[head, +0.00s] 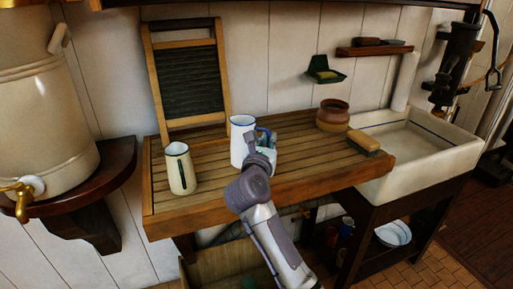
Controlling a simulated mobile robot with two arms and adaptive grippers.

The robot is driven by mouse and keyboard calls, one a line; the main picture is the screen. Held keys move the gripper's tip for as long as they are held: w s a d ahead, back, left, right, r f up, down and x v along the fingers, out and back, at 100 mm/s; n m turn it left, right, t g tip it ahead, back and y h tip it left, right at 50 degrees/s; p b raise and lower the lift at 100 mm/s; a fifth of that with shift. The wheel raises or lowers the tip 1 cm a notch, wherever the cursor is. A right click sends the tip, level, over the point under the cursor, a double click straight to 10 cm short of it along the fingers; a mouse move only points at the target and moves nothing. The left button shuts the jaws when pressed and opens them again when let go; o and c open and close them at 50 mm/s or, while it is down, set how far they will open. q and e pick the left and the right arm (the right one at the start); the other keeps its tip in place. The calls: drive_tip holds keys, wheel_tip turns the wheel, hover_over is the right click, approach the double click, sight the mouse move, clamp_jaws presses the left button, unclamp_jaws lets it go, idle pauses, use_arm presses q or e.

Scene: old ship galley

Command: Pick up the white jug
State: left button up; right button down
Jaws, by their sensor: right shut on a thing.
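The white jug (239,143) with a blue rim stands upright at the middle of the slatted wooden draining board (214,194). My right gripper (260,144) is at the jug's right side, shut on it where its blue handle shows. My wrist and fingers hide part of the jug's lower right side. I cannot tell whether the jug's base touches the board. My left gripper is not in view.
A cream jug (177,170) with a dark green handle stands to the left. A washboard (188,82) leans on the wall behind. A brown pot (332,114) and a brush (363,141) are to the right, beside the white sink (452,155). A large urn (45,110) is far left.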

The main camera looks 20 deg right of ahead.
drive_tip(key=s+d+r, duration=0.3)
drive_tip(key=d+r, duration=0.1)
drive_tip(key=d, duration=0.1)
drive_tip(key=shift+s+d+b, duration=0.35)
drive_tip(key=shift+b, duration=0.1)
drive_tip(key=shift+r, duration=0.1)
idle(1.6)
